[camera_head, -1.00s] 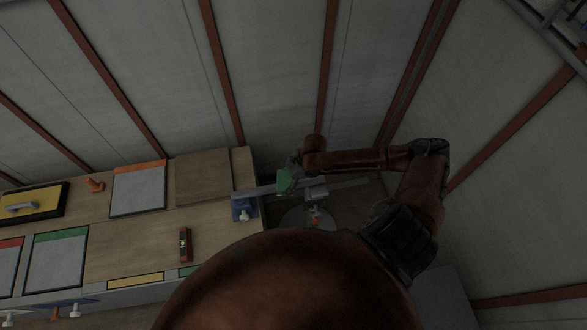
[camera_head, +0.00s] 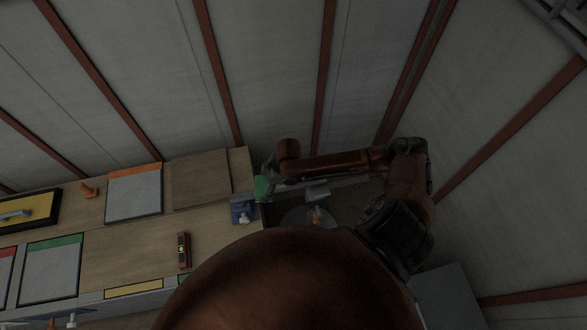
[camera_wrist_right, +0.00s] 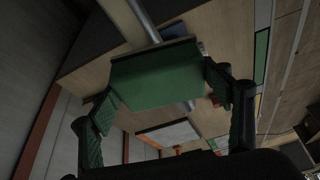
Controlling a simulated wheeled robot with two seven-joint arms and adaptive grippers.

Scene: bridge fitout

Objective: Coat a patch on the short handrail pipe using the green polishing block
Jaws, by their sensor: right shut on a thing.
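The green polishing block (camera_wrist_right: 158,80) is held between the fingers of my right gripper (camera_wrist_right: 165,105) in the right wrist view. In the head view the block (camera_head: 261,188) sits on or just above the grey handrail pipe (camera_head: 345,185), near the table's right end. Whether it touches the pipe is not clear. The pipe also shows beyond the block in the right wrist view (camera_wrist_right: 142,18). A blue clamp (camera_head: 241,209) stands at the table edge beside the pipe. My right gripper (camera_head: 268,178) is small and dark in the head view. My left gripper is not in view.
The wooden table (camera_head: 130,245) carries an orange-edged panel (camera_head: 134,194), a green-edged panel (camera_head: 51,270), a red-and-black device (camera_head: 184,250) and a yellow tray (camera_head: 28,211). A round grey stand (camera_head: 305,217) is right of the table. A panelled wall rises behind.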

